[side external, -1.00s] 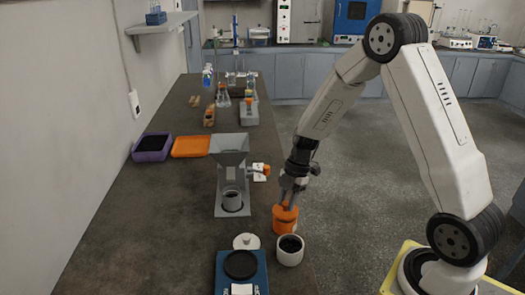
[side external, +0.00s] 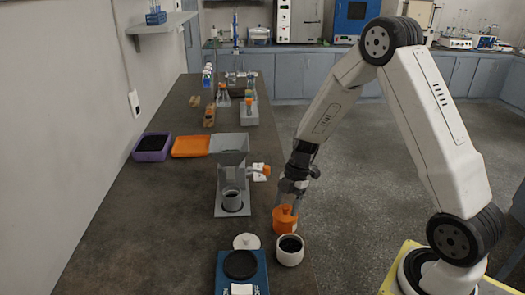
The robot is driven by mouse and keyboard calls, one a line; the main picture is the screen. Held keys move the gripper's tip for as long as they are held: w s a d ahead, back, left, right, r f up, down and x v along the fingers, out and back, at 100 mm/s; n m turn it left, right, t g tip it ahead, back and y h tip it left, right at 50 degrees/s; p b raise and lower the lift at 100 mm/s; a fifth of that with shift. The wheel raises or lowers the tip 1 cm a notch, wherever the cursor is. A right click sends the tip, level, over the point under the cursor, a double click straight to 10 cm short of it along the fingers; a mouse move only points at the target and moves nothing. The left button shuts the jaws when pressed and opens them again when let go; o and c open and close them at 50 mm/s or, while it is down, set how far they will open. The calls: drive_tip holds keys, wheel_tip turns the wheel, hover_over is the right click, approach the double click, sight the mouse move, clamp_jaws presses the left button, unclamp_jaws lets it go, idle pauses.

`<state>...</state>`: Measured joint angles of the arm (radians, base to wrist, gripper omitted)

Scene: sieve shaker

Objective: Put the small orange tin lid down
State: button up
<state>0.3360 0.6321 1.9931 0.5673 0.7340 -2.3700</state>
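The small orange tin lid (side external: 285,216) has a raised knob and sits at the right edge of the bench, just behind a white cup with dark contents (side external: 290,250). Orange shows down to the bench there, so I cannot tell where the lid ends and what is under it. My gripper (side external: 291,203) points down just above the lid. Its pale fingers look spread around or just above the knob and do not appear clamped on it. The small gap between fingers and knob is hard to see.
A blue balance (side external: 241,283) with a dark pan stands in front, with a white round lid (side external: 246,241) behind it. A grey hopper device (side external: 230,175) stands to the left. Purple (side external: 152,157) and orange (side external: 190,146) trays lie farther back. The bench's left front is clear.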

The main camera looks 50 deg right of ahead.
drive_tip(key=shift+r, duration=0.1)
drive_tip(key=shift+d+r, duration=0.1)
drive_tip(key=shift+r, duration=0.6)
drive_tip(key=v, duration=1.1)
drive_tip(key=shift+r, duration=0.25)
drive_tip(key=s+a+f+m+t+h, duration=0.2)
drive_tip(key=s+a+f+m+h, duration=0.2)
drive_tip(key=s+a+m, duration=0.6)
drive_tip(key=shift+a+m+t, duration=0.3)
drive_tip(key=shift+a+m, duration=0.15)
drive_tip(key=shift+m, duration=3.55)
